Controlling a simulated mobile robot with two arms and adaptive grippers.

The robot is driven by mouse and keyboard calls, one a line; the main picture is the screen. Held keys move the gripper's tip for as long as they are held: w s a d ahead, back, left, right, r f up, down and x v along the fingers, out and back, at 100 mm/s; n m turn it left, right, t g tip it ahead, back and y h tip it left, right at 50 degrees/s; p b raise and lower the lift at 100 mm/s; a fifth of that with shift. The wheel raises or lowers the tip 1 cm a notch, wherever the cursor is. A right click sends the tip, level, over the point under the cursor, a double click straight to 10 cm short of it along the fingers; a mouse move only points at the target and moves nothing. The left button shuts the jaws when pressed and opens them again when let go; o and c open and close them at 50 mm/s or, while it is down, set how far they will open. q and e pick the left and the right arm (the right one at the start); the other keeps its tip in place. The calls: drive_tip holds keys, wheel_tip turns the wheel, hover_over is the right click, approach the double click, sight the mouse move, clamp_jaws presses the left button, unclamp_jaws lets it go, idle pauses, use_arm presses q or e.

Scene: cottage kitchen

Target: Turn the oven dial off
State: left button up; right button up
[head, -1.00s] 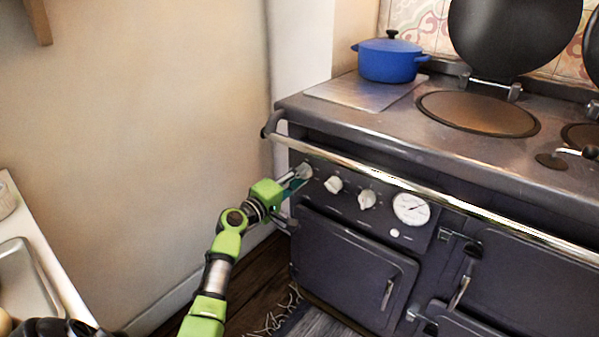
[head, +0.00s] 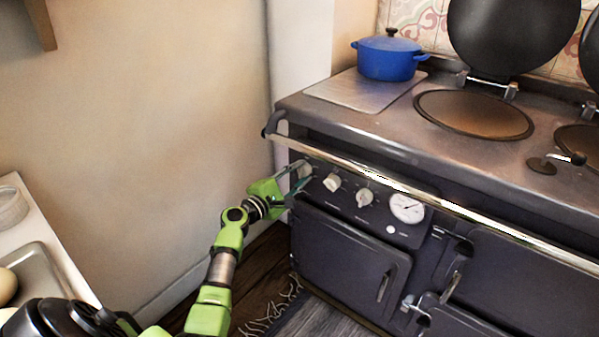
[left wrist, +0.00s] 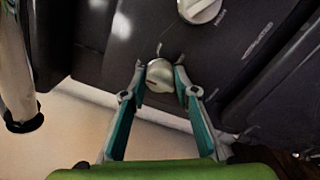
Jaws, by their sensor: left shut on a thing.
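The oven's control panel (head: 381,215) carries a row of pale dials and a round white gauge (head: 407,208). The leftmost dial (left wrist: 160,76) sits between the fingertips of my left gripper (left wrist: 160,84) in the left wrist view. My left gripper (head: 297,182) is shut on that dial at the panel's left end. In the head view the fingers partly hide the dial. A second dial (head: 332,182) and a third dial (head: 364,197) stand to the right, untouched. The second dial also shows at the top of the left wrist view (left wrist: 201,8). My right gripper is not seen.
A chrome rail (head: 400,185) runs along the oven front, just above the dials. A blue pot (head: 387,62) stands on the stove's back left. A counter with a metal tray (head: 50,262) is at the left. A fringed rug (head: 325,318) lies on the floor.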

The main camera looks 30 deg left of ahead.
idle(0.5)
use_arm(q)
drive_tip(key=o, duration=1.1)
drive_tip(key=shift+a, duration=0.1)
drive_tip(key=shift+s, duration=0.1)
drive_tip(key=s, duration=1.1)
drive_tip(key=shift+s+a, duration=0.4)
